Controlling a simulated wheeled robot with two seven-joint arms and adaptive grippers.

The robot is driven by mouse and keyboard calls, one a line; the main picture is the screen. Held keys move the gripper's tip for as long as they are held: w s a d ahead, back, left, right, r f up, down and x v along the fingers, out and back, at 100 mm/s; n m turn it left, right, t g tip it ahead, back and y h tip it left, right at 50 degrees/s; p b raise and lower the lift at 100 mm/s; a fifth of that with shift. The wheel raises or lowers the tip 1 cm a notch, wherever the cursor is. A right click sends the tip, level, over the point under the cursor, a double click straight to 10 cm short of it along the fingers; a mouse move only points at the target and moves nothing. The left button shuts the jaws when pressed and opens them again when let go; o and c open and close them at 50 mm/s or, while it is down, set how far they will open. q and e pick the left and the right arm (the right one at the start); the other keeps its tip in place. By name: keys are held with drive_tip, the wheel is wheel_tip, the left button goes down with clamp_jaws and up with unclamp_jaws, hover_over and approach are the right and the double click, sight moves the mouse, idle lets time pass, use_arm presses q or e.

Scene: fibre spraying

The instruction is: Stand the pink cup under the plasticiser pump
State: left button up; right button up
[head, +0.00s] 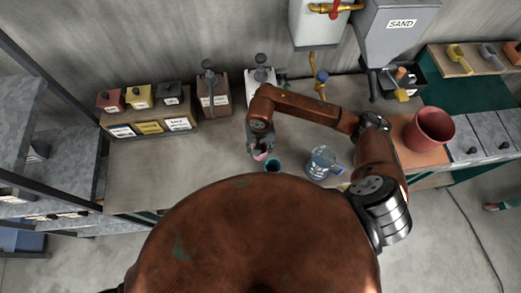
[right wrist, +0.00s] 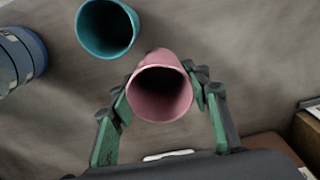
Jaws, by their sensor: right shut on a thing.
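The pink cup (right wrist: 160,92) is between the two fingers of my right gripper (right wrist: 161,84), which is shut on it; its open mouth faces the camera. In the head view, my right gripper (head: 260,146) points down over the bench, and only a bit of the pink cup (head: 260,156) shows below it. Two pump dispensers stand at the back of the bench: a brown one (head: 213,100) and a white one (head: 262,76), partly behind my arm. Their labels are too small to read, so I cannot tell which is the plasticiser pump. My left gripper is not in view.
A teal cup (right wrist: 106,28) stands close to the pink cup; it also shows in the head view (head: 273,165). Labelled bins (head: 140,98) stand back left. The bench's left part (head: 165,165) is clear.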

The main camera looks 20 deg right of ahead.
drive_tip(key=f, duration=0.1)
drive_tip(key=f+p, duration=0.1)
drive_tip(key=f, duration=0.1)
drive_tip(key=shift+w+d+f+p, duration=0.15)
drive_tip(key=shift+w+f+p, duration=0.15)
drive_tip(key=shift+f, duration=0.2)
drive_tip(key=shift+f, duration=0.1)
drive_tip(key=shift+f+b, duration=0.1)
drive_tip(key=shift+b, duration=0.25)
drive_tip(key=o, duration=1)
drive_tip(key=shift+o, duration=0.2)
